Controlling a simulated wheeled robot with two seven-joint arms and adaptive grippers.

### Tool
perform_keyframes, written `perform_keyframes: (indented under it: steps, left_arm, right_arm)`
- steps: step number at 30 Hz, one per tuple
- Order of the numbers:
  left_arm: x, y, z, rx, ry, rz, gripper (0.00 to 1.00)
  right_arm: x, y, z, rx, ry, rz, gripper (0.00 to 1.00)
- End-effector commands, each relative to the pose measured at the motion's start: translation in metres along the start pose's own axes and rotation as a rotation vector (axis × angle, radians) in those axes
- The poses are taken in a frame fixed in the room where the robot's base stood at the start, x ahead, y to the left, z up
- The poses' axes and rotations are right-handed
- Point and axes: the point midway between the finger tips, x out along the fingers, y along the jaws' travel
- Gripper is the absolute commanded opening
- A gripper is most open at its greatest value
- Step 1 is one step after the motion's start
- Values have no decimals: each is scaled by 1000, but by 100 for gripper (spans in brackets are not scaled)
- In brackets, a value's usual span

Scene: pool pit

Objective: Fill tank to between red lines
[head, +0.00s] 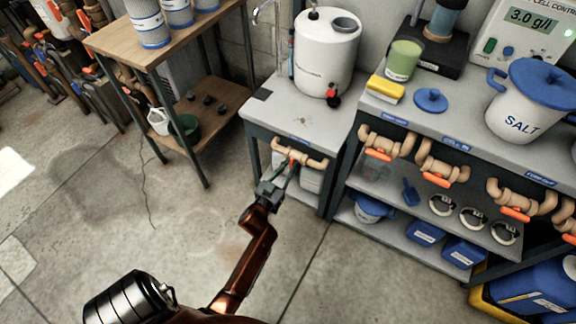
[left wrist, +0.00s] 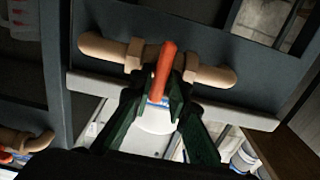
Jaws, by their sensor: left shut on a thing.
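The white tank (head: 325,55) stands on the grey bench at the upper middle of the head view, with a black cap and a grey opening on top. No red lines can be made out on it. Below the bench edge a beige pipe (head: 313,161) carries a valve with an orange handle (head: 292,157). My left gripper (head: 286,172) is at this handle. In the left wrist view its fingers (left wrist: 162,97) are shut on the orange handle (left wrist: 165,65), which points along the gripper across the pipe (left wrist: 110,50). My right gripper is in neither view.
A metal tap (head: 262,14) rises left of the tank. Right of it, a bench holds a SALT tub (head: 530,105), a green cup (head: 403,60) and a yellow sponge (head: 385,90), with more orange-handled valves (head: 441,179) below. A wooden shelf (head: 140,50) stands left. The floor between is clear.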

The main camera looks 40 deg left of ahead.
Motion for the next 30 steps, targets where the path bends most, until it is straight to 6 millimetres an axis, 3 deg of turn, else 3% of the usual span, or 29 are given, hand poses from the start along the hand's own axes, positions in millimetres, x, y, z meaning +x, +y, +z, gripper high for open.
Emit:
perform_keyframes:
  steps: [9, 10, 15, 25, 30]
  left_arm:
    - [0, 0, 1, 10, -1, -1, 0]
    - [0, 0, 1, 10, -1, -1, 17]
    - [0, 0, 1, 9, -1, 0, 29]
    - [0, 0, -3, 10, 1, 0, 29]
    - [0, -1, -25, 14, 3, 2, 29]
  right_arm:
    - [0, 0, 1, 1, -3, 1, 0]
    - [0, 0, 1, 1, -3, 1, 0]
    - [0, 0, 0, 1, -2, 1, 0]
    - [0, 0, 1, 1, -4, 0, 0]
    - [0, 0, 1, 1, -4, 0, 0]
